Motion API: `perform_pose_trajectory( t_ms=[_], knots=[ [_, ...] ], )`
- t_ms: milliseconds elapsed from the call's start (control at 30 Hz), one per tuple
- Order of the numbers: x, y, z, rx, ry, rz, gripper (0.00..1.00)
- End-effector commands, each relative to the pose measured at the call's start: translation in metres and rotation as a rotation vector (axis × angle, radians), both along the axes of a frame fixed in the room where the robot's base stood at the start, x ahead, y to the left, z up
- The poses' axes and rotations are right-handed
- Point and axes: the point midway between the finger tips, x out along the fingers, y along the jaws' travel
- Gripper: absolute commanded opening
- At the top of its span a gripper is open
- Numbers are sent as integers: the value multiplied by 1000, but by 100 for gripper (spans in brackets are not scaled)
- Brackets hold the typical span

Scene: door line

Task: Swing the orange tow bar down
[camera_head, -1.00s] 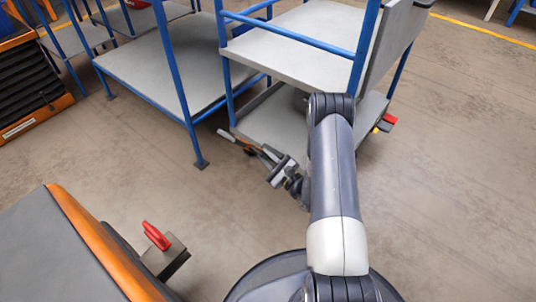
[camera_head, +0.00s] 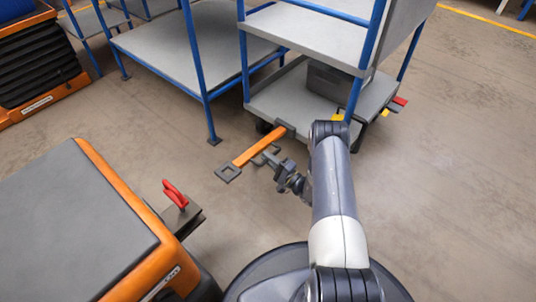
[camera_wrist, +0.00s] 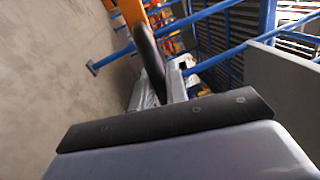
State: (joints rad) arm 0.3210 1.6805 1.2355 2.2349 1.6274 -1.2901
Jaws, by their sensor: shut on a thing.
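The orange tow bar (camera_head: 257,148) is hinged at the lower front edge of the blue-framed cart (camera_head: 270,100). In the head view it slopes out and down to the left, ending in a dark square eye (camera_head: 228,173) near the floor. Whether the eye touches the floor is unclear. My gripper (camera_head: 264,156) is on the right side of the bar, shut on its dark handle. In the wrist view the dark handle (camera_wrist: 149,52) runs between my fingers (camera_wrist: 162,92), with part of the orange bar (camera_wrist: 133,12) beyond.
An orange and grey vehicle (camera_head: 70,220) with a red-handled hitch (camera_head: 175,193) stands at the lower left. Another blue-framed cart (camera_head: 180,55) is behind, its leg close to the bar. A grey bin (camera_head: 325,83) sits on the cart's lower deck. Floor on the right is open.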

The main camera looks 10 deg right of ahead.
Motion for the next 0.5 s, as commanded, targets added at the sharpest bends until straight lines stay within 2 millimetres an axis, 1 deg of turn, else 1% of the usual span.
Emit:
perform_pose_trajectory(
  t_ms=[233,500],
  knots=[
    [2,-2,-12,-69,-56,-1,0],
    [2,-3,-17,-93,-71,-1,0]
  ],
)
